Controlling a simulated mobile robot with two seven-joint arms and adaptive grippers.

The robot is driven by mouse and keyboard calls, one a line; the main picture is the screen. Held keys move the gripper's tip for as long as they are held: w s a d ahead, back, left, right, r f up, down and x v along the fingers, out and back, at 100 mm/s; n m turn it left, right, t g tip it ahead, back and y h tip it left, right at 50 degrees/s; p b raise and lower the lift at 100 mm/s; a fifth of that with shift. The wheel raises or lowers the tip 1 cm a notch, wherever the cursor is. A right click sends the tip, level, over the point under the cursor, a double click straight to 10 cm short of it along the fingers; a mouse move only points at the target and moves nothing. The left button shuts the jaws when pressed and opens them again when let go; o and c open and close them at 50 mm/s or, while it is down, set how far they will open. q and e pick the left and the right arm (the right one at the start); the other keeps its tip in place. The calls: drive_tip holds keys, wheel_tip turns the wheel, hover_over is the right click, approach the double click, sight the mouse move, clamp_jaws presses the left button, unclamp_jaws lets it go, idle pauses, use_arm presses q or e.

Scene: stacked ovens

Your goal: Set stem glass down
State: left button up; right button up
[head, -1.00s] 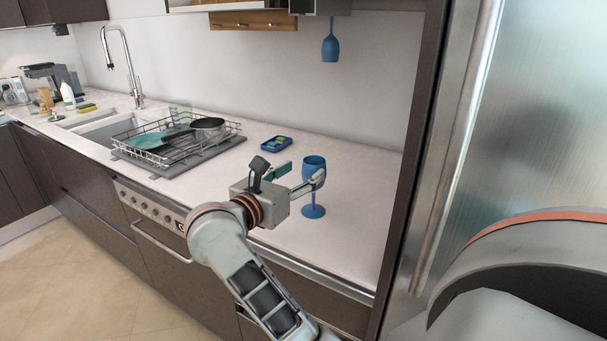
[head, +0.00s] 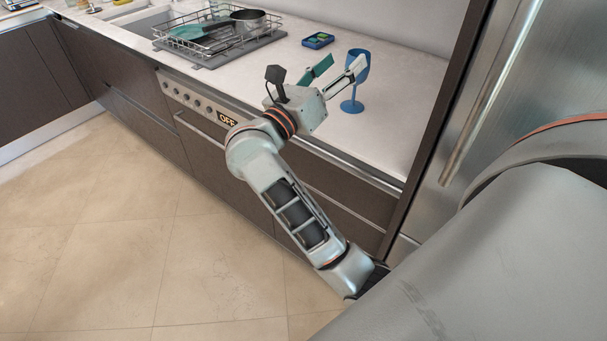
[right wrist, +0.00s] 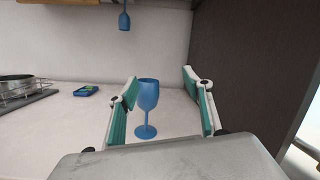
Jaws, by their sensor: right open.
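A blue stem glass (head: 352,106) stands upright on the pale countertop (head: 385,140), near the fridge side. It also shows in the right wrist view (right wrist: 147,100), with its foot on the counter. My right gripper (head: 340,67) is open, its teal-padded fingers spread wide. In the right wrist view the glass stands beyond and between the open fingers (right wrist: 163,97), nearer the left one, with a clear gap to the right one. I cannot tell whether the left finger touches it. My left gripper is out of view.
A dish rack (head: 215,35) with a pot (head: 248,20) stands at the back left of the counter. A small blue tray (head: 318,40) lies behind the gripper. The fridge (head: 500,100) and a dark panel bound the right side.

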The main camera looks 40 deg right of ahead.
drive_tip(key=a+f+n+t+y, duration=0.1)
drive_tip(key=a+n+t+y, duration=0.2)
drive_tip(key=a+n+t, duration=0.55)
drive_tip(key=a+f+n+t+y, duration=0.1)
drive_tip(key=a+n+t+y, duration=0.15)
drive_tip(key=n+t, duration=0.95)
drive_tip(key=a+f+n+g+y, duration=0.2)
drive_tip(key=a+f+n+y, duration=0.3)
drive_tip(key=f+n+y, duration=0.45)
drive_tip(key=a+f+n+g+y, duration=0.1)
drive_tip(key=a+f+n+y, duration=0.5)
drive_tip(key=n, duration=0.6)
drive_tip(key=s+f+n+g, duration=0.3)
drive_tip(key=s+f+g, duration=0.1)
drive_tip(key=f, duration=0.6)
drive_tip(key=s+f+n+g+y, duration=0.1)
drive_tip(key=s+f+n+g, duration=0.2)
drive_tip(key=s+f, duration=0.4)
drive_tip(key=s+f+n+g, duration=0.4)
drive_tip(key=s+f, duration=0.1)
drive_tip(key=f, duration=0.7)
drive_tip(key=shift+s+d+f+n+g, duration=0.25)
drive_tip(key=shift+s+f+n+g, duration=0.05)
drive_tip(key=shift+f+g, duration=0.1)
